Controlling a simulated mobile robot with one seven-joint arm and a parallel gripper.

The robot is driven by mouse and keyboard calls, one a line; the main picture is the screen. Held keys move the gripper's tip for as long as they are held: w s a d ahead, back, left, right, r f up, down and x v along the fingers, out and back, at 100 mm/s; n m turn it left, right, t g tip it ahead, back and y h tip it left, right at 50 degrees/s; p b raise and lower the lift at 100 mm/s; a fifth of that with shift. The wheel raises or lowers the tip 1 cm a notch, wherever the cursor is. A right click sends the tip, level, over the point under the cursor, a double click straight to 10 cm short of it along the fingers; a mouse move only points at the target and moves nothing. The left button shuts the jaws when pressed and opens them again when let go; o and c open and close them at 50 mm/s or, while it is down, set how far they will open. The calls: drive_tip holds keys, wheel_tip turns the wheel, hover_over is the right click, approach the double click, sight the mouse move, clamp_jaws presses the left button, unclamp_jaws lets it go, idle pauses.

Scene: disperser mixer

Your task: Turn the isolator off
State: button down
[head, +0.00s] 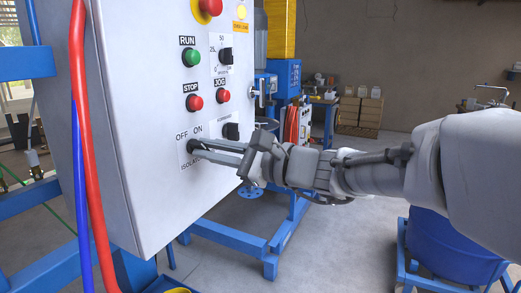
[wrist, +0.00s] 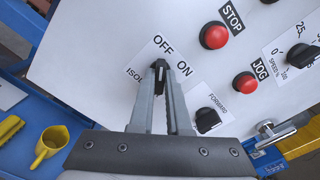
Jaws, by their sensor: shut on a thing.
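The isolator knob (wrist: 159,65) is a small black knob on a white label with the words OFF, ON and ISOLATOR, low on the grey control panel (head: 150,190). In the wrist view, my gripper (wrist: 161,76) has its two fingers shut on the knob, one on either side. In the head view, my gripper (head: 199,148) reaches the knob from the right, with the fingers close to the panel face. The fingertips cover most of the knob, so I cannot tell exactly which way it points.
Above are the red STOP button (head: 194,103), green RUN button (head: 191,58), red JOG button (head: 223,95) and a black forward selector (head: 231,131) close to my fingers. A silver door handle (head: 258,93) sticks out at the right. Red and blue hoses (head: 82,150) run down the left.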

drive_tip(key=c, duration=0.9)
unclamp_jaws()
drive_tip(key=p+v, duration=0.1)
drive_tip(key=v, duration=1.6)
drive_tip(key=shift+s+d+p, duration=0.15)
drive_tip(key=shift+d+p, duration=0.1)
drive_tip(key=shift+p, duration=0.1)
